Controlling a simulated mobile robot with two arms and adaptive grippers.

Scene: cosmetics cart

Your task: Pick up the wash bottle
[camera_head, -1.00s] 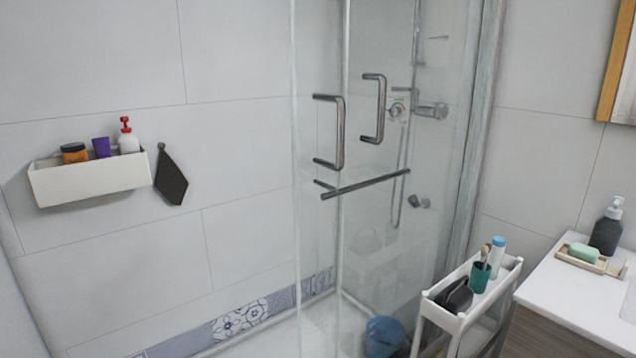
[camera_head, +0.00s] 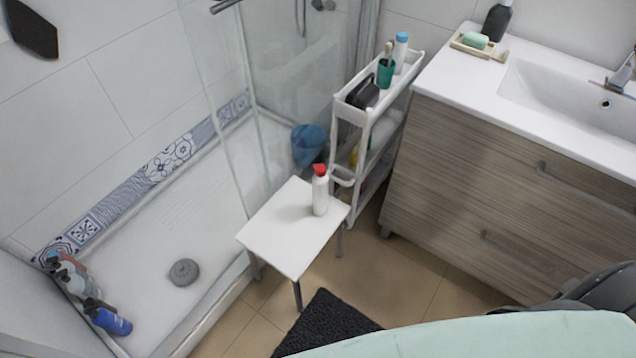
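A white bottle with a red top (camera_head: 320,190) stands upright on a small white stool (camera_head: 275,243) in front of the shower. It looks like the wash bottle. Several other bottles stand or lean at the shower's left corner, among them a blue one (camera_head: 108,318) that is tilted. A white bottle with a blue cap (camera_head: 401,50) stands on top of the narrow white cart (camera_head: 345,98). Neither of my grippers shows in the head view.
A wood-fronted sink cabinet (camera_head: 480,160) stands to the right of the cart. A dark mat (camera_head: 325,325) lies on the tiled floor before the stool. A blue bucket (camera_head: 308,145) stands behind the stool. A pale green surface (camera_head: 520,338) fills the lower right edge.

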